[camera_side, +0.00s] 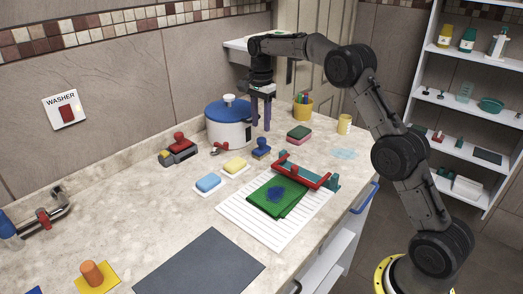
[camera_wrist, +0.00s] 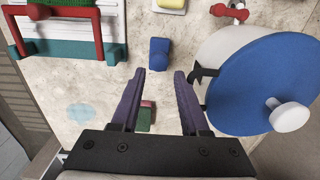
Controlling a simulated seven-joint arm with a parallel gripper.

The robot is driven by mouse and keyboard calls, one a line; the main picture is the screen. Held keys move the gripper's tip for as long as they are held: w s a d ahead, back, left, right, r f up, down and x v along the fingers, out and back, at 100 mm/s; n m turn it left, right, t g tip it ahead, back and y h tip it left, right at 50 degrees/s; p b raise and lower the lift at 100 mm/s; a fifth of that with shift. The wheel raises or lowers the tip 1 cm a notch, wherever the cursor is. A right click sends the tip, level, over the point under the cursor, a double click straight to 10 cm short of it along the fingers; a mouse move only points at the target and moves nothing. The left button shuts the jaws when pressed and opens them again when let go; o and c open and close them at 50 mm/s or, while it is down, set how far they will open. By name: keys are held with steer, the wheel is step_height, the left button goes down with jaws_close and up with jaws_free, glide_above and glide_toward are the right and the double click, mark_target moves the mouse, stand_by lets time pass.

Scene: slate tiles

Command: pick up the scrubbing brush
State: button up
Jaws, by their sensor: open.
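The small blue object with a rounded knob (camera_side: 261,149) looks like the scrubbing brush, though its bristles cannot be made out. It stands on the counter in front of the pot. In the wrist view the blue brush (camera_wrist: 159,53) lies just beyond the fingertips, roughly centred between them. My gripper (camera_side: 261,126) points down beside the pot, open and empty, its purple fingers apart. In the wrist view my gripper (camera_wrist: 160,74) has a green and red block (camera_wrist: 147,116) showing between its fingers, lower down; it touches neither finger as far as I can tell.
A white pot with a blue lid (camera_side: 229,122) stands close to the left of my gripper. A yellow cup of pens (camera_side: 303,107) and the green and red block (camera_side: 299,134) are to the right. A red-handled rack (camera_side: 305,176) is at front right.

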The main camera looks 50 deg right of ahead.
mark_target(262, 138)
steer(key=shift+s+f, duration=0.1)
steer(key=shift+f, duration=3.35)
steer(key=shift+c, duration=0.2)
jaws_close()
